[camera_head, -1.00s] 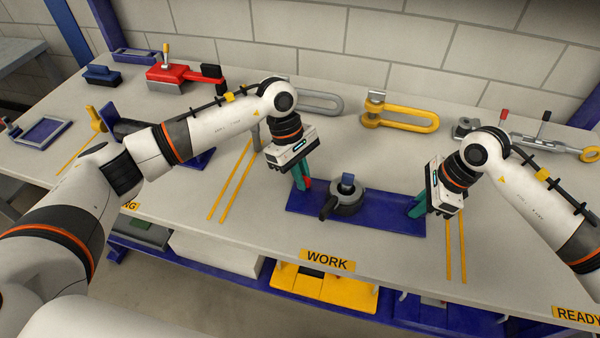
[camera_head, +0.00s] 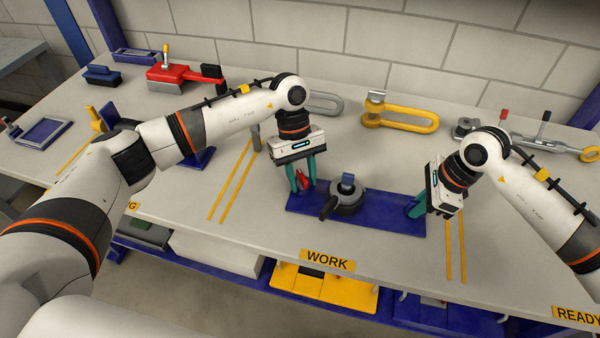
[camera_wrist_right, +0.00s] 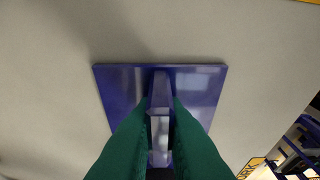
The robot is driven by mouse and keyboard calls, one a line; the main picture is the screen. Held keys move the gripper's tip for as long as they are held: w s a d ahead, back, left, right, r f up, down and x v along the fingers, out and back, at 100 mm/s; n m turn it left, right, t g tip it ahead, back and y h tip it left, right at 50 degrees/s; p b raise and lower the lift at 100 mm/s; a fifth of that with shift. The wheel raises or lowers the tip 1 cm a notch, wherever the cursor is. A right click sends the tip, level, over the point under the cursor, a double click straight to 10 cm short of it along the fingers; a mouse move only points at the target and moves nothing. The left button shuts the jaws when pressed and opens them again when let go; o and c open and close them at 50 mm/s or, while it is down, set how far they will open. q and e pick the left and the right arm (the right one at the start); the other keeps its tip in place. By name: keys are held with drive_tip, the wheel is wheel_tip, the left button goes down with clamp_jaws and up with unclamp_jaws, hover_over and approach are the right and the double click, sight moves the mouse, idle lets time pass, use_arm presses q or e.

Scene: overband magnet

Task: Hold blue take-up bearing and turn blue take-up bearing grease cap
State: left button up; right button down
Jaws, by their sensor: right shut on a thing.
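The blue take-up bearing has a flat blue base plate (camera_head: 385,222), a dark grey round housing (camera_head: 347,205) with a short black arm, and a blue block (camera_head: 347,181) on top. A red cap (camera_head: 301,180) shows at the plate's left end. My left gripper (camera_head: 301,184) points down, with its green fingers on either side of this cap; whether they touch it is unclear. My right gripper (camera_head: 416,208) is at the plate's right end. In the right wrist view its green fingers are shut on an upright blue tab (camera_wrist_right: 160,110) above the blue plate (camera_wrist_right: 200,85).
Yellow stripes (camera_head: 232,180) and a WORK label (camera_head: 327,260) mark the table. Behind stand a grey shackle (camera_head: 325,104), a yellow shackle (camera_head: 405,118) and a red tool (camera_head: 178,74). Bare table lies in front of the plate.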

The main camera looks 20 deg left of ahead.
use_arm(q)
drive_tip(key=shift+r, duration=0.1)
drive_tip(key=s+d+r+v, duration=0.1)
drive_tip(key=v, duration=1.8)
drive_tip(key=shift+s+d, duration=0.25)
drive_tip(key=shift+s, duration=0.1)
use_arm(e)
drive_tip(key=c, duration=1.4)
unclamp_jaws()
